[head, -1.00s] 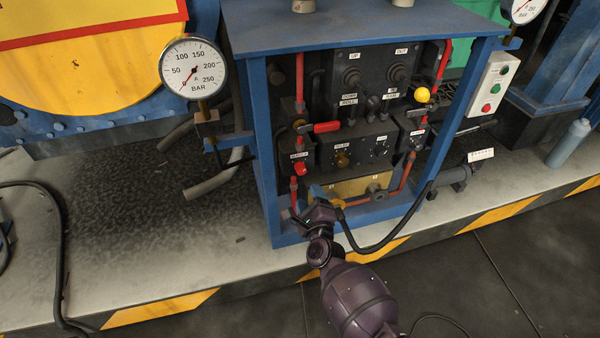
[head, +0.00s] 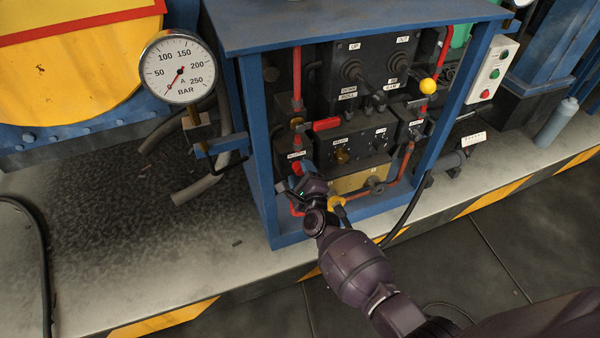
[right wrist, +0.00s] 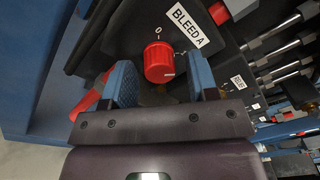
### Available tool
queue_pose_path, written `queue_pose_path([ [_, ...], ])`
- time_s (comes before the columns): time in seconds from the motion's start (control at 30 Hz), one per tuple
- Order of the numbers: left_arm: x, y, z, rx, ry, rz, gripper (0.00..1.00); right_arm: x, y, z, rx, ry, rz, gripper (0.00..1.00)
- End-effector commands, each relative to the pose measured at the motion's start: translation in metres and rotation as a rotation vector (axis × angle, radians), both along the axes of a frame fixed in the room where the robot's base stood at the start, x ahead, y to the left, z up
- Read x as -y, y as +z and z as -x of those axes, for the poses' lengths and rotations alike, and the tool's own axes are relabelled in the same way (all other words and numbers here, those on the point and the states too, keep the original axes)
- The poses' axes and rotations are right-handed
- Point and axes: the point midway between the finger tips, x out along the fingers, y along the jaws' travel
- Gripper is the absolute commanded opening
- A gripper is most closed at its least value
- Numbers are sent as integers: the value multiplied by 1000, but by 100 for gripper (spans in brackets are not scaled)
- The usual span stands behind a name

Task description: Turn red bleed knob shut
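The red bleed knob (right wrist: 159,62) is a short round knob on a dark panel, beside a white "BLEED A" label (right wrist: 188,24) and a "0" mark. It also shows in the head view (head: 297,168), partly hidden by my gripper. My right gripper (right wrist: 161,82) is open, with one blue finger on each side of the knob. Gaps show between the fingers and the knob, and nothing is held. In the head view my right gripper (head: 296,182) is at the lower left of the cabinet front, just below the knob. My left gripper is not in view.
The blue cabinet frame (head: 254,150) has a post left of my gripper. A red lever (head: 327,124) is above, red pipes run beside and below, and a yellow handle (head: 336,202) is near my wrist. A pressure gauge (head: 178,68) stands left. The floor in front is open.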

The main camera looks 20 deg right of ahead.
Motion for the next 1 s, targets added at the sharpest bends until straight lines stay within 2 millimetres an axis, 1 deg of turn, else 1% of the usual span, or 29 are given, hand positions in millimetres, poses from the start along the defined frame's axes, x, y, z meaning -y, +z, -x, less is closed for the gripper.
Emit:
queue_pose_path([
  [0.03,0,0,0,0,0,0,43,0,0,0,0,0,0,45],
  [0.2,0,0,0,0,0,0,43,0,0,0,0,0,0,19],
  [0.27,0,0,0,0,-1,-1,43,0,0,0,0,0,0,10],
  [0.3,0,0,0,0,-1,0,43,0,0,0,0,0,0,8],
  [0.47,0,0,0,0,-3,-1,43,0,0,0,0,-1,9,8],
  [0.67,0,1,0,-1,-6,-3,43,0,0,0,-2,0,71,8],
  [0.87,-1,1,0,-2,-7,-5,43,0,0,0,-6,0,208,8],
  [1.0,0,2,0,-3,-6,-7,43,-1,0,0,-10,0,336,8],
])
